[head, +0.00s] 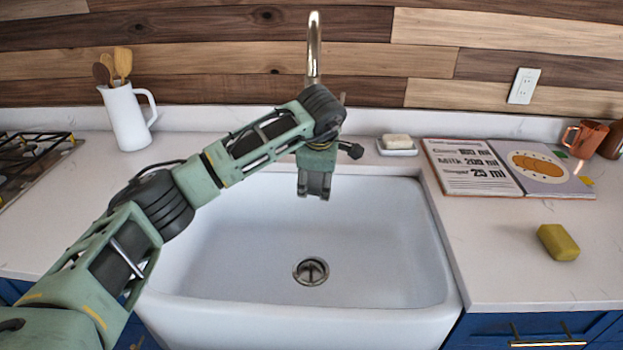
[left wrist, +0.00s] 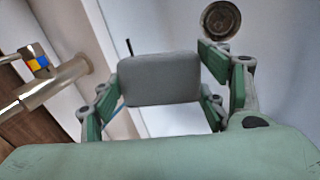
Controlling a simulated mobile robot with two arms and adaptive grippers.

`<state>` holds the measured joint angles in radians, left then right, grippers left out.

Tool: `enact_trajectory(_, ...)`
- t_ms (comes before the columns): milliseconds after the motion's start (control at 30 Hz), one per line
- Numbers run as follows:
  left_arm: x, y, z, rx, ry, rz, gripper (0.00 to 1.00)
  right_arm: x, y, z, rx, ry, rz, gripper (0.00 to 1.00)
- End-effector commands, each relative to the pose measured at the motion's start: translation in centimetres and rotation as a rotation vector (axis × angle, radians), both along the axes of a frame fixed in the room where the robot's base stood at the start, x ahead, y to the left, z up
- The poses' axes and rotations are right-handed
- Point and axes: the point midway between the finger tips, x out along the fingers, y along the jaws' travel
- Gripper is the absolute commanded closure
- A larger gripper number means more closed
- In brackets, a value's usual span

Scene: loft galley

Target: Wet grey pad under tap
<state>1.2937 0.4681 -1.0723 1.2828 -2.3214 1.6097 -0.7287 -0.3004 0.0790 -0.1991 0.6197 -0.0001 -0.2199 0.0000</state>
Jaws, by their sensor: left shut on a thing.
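The grey pad (left wrist: 158,78) shows in the left wrist view as a rounded block between the fingers of my left gripper (left wrist: 165,95), which is shut on it. In the head view my left gripper (head: 314,192) points down over the back part of the white sink (head: 200,300), in front of the tap (head: 314,45). The pad cannot be made out there. The tap's metal body (left wrist: 60,82) is left of the pad in the left wrist view, with a yellow and blue mark on one part. No water stream shows. My right gripper is out of view.
The sink basin is empty around its drain (head: 311,271). Right of it are a soap dish (head: 398,151), an open book (head: 500,168) and a yellow-green sponge (head: 558,243). A white jug of utensils (head: 127,118) and a hob (head: 32,155) are on the left.

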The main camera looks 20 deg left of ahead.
Motion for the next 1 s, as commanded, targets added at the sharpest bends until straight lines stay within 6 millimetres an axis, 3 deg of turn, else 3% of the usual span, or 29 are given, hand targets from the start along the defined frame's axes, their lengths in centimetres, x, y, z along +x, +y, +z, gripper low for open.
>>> enact_trajectory(667, -0.7, 0.9, -0.1, 0.000, 0.001, 0.001, 0.53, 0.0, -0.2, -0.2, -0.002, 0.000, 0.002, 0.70)
enact_trajectory(1000, -1.4, 0.2, -0.1, 0.001, 0.000, -0.003, 0.53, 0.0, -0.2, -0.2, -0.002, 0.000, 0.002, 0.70)
